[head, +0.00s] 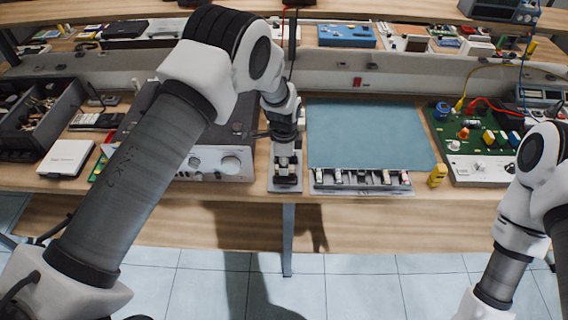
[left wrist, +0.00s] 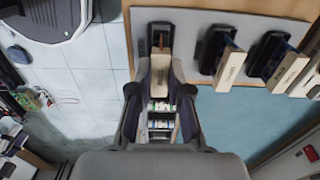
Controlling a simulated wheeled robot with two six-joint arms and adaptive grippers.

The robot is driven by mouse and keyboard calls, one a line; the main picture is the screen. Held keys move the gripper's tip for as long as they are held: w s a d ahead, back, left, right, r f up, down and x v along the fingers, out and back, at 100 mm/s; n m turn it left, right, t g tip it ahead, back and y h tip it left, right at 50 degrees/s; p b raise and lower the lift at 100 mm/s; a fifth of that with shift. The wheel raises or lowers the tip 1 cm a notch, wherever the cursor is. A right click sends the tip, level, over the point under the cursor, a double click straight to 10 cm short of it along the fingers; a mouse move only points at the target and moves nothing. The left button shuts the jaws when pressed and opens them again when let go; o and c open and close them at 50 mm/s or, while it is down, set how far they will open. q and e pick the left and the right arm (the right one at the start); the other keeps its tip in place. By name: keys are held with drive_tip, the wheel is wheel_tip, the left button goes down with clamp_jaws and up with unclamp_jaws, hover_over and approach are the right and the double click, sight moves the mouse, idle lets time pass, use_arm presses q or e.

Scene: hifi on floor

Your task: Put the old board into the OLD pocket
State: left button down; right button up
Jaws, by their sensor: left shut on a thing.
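In the left wrist view my left gripper (left wrist: 160,75) is shut on a narrow piece with green and white parts, which I take as the old board (left wrist: 161,106). A dark pocket (left wrist: 160,36) with a cream block lies at its fingertips, in line with them. I cannot read its label, and the fingers hide how far the board sits in it. My right gripper is out of frame.
A blue mat (head: 365,130) lies right of my left gripper, with a grey rack (head: 360,188) of several cream-fronted holders along its front. A yellow piece (head: 437,175) stands beside the rack. A green board with knobs (head: 480,135) is at right, a silver hi-fi unit (head: 205,165) at left.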

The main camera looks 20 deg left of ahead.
use_arm(q)
drive_tip(key=shift+f+b, duration=0.35)
drive_tip(key=shift+f, duration=0.25)
idle(0.4)
drive_tip(key=c, duration=1)
unclamp_jaws()
wheel_tip(320, 180, up, 12)
